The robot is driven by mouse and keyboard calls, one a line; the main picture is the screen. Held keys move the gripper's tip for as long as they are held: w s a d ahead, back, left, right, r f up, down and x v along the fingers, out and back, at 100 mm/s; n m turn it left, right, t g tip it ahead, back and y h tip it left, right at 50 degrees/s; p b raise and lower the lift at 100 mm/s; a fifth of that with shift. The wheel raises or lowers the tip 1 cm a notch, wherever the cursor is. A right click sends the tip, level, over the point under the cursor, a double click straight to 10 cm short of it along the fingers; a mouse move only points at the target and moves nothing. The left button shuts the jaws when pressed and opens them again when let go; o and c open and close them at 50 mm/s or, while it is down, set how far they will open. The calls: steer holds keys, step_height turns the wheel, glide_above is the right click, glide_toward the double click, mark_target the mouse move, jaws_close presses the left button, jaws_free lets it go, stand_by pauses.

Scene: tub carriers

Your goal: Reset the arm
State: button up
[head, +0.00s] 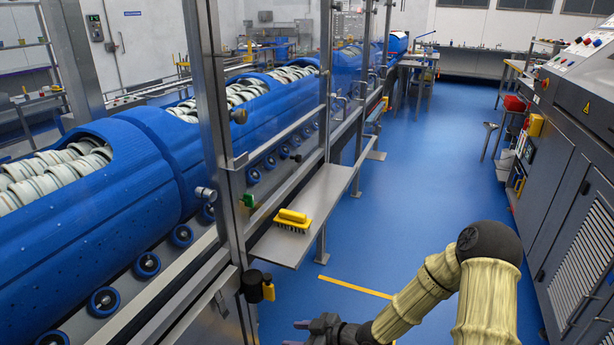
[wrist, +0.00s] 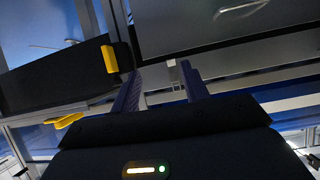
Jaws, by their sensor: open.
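My arm (head: 487,290) reaches in from the lower right of the head view in a pale yellow ribbed sleeve. It bends at a dark elbow and runs down to the left. My gripper (head: 297,333) is at the bottom edge of the head view, pointing left, partly cut off by the frame. In the wrist view my gripper (wrist: 159,70) shows two purple-grey fingers spread apart with nothing between them. Dark and grey panels lie beyond the fingertips.
A steel shelf (head: 318,205) carrying a yellow brush (head: 293,218) juts out left of my arm. Blue drums (head: 75,235) stand behind a metal frame on the left. Grey machine cabinets (head: 575,190) line the right. The blue floor (head: 420,170) ahead is clear.

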steer(key=s+d+r+m+g+h, duration=0.1)
steer(key=s+d+r+m+h, duration=0.15)
steer(key=d+h, duration=0.35)
steer(key=s+d+r+m+h, duration=0.1)
steer(key=d+r+m+h, duration=0.25)
steer(key=d, duration=0.45)
steer(key=s+d+r+m+g+h, duration=0.15)
steer(key=s+d+r+m, duration=0.25)
steer(key=s+r+m, duration=0.45)
step_height(320, 180, up, 24)
steer(key=s+n+p, duration=0.1)
steer(key=s+p, duration=0.1)
steer(key=p, duration=2.2)
steer(key=shift+n, duration=0.35)
steer(key=shift+w+a, duration=0.1)
steer(key=shift+c, duration=1)
